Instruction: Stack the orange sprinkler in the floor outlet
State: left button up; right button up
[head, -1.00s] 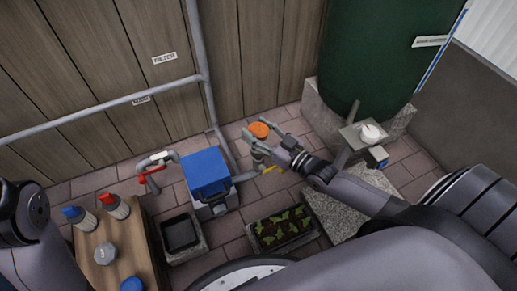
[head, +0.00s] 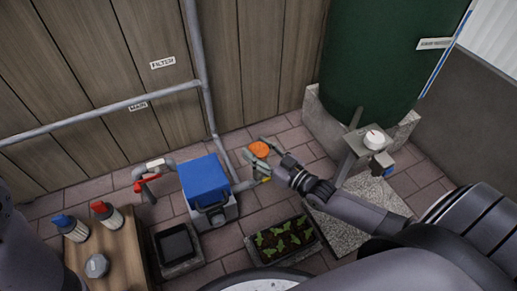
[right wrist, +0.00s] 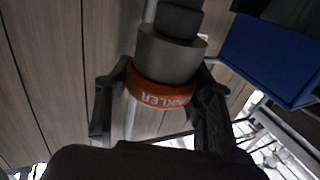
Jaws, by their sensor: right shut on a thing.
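The orange sprinkler (head: 259,149) shows in the head view at the fingertips of my right gripper (head: 262,154), to the right of the blue-lidded box. In the right wrist view its orange lettered ring (right wrist: 160,94) sits between the two dark fingers of my right gripper (right wrist: 165,100), with a grey stepped body beyond it. The gripper is shut on it. A grey pipe with a yellow part (head: 265,180) lies just below the gripper in the head view. I cannot tell whether this is the floor outlet. My left gripper is out of view.
The blue-lidded box (head: 205,175) stands left of my gripper. A planter (head: 283,241) lies in front, and a green tank (head: 380,50) stands on a concrete base at right. A wooden table (head: 120,248) with bottles is at left. Paving behind the sprinkler is bare.

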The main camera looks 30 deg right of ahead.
jog(key=o, duration=1.1)
jog(key=shift+f, duration=0.1)
jog(key=shift+o, duration=0.2)
